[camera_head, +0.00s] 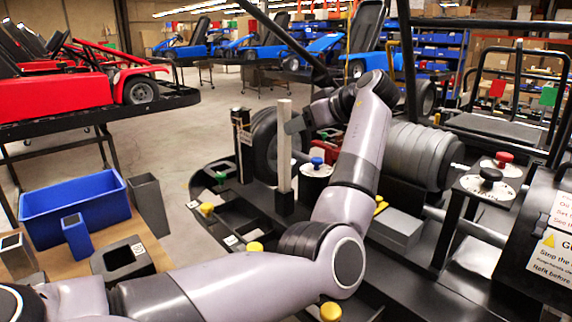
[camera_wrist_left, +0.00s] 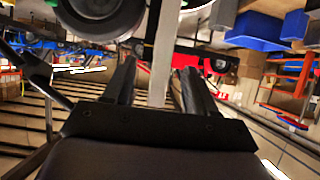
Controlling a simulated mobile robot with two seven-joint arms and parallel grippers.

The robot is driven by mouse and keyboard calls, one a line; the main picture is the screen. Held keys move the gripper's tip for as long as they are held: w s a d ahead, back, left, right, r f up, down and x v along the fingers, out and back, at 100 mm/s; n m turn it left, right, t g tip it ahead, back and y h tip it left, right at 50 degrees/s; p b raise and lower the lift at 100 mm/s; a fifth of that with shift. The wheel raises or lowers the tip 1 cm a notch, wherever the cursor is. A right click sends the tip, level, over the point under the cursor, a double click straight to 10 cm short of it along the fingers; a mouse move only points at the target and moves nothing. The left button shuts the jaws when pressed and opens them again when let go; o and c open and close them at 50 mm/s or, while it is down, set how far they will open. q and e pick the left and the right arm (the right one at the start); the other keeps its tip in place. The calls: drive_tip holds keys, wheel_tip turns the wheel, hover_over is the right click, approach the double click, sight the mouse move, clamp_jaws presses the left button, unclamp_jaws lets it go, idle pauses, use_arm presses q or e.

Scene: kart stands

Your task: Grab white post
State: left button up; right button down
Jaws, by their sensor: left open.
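The white post (camera_head: 284,150) stands upright in a dark square base on the kart stand's black tray in the head view. My left gripper (camera_head: 293,125) is at the post's upper part, reaching it from the right. In the left wrist view the pale post (camera_wrist_left: 163,50) runs between the two dark fingers of the left gripper (camera_wrist_left: 157,82). The fingers are apart, with the post between them and visible gaps beside it. The post's lower end is hidden in its base. My right gripper is not in view.
A black post (camera_head: 242,145) stands close left of the white post, with a wheel (camera_head: 265,145) behind. Grey discs (camera_head: 415,155) sit to the right. A blue bin (camera_head: 75,205) and a grey container (camera_head: 149,205) stand at left. Yellow knobs (camera_head: 207,209) dot the tray.

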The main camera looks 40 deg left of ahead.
use_arm(q)
drive_tip(key=p, duration=0.1)
hover_over(285, 161)
drive_tip(key=w+a, duration=0.1)
wheel_tip(285, 161, down, 3)
drive_tip(key=shift+f, duration=0.15)
drive_tip(key=shift+c, duration=0.3)
clamp_jaws()
